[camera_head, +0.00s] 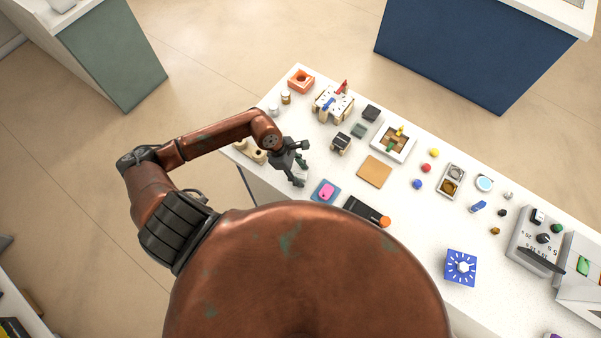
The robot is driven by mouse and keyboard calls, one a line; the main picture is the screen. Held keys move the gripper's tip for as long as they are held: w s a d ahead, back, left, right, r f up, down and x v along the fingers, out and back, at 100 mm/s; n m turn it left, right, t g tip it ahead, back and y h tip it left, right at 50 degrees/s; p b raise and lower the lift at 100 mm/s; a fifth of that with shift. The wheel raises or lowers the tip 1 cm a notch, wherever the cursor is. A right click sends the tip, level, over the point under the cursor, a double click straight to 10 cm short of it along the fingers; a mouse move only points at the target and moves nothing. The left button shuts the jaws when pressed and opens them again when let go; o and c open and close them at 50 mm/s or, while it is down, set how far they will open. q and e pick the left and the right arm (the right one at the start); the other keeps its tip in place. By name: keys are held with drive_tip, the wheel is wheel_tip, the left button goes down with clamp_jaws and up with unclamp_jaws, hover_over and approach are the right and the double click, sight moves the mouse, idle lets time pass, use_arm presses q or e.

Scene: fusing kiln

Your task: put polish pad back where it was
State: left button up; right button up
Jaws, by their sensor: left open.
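My left gripper (302,164) is open and empty at the near left edge of the white table (400,219). A pink rounded piece (326,191) rests on a blue square (317,198) just right of and below the gripper, apart from it. A small dark green square (358,130) and a dark block (370,113) lie farther back. Which of these is the polish pad I cannot tell for sure. My right gripper is not in view.
A tan square board (374,171) lies mid-table. A black tool with an orange end (385,221) is near the front.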

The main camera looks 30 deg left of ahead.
use_arm(q)
drive_tip(key=shift+r, duration=0.2)
drive_tip(key=b+v, duration=0.2)
drive_tip(key=v, duration=1)
drive_tip(key=shift+d, duration=0.1)
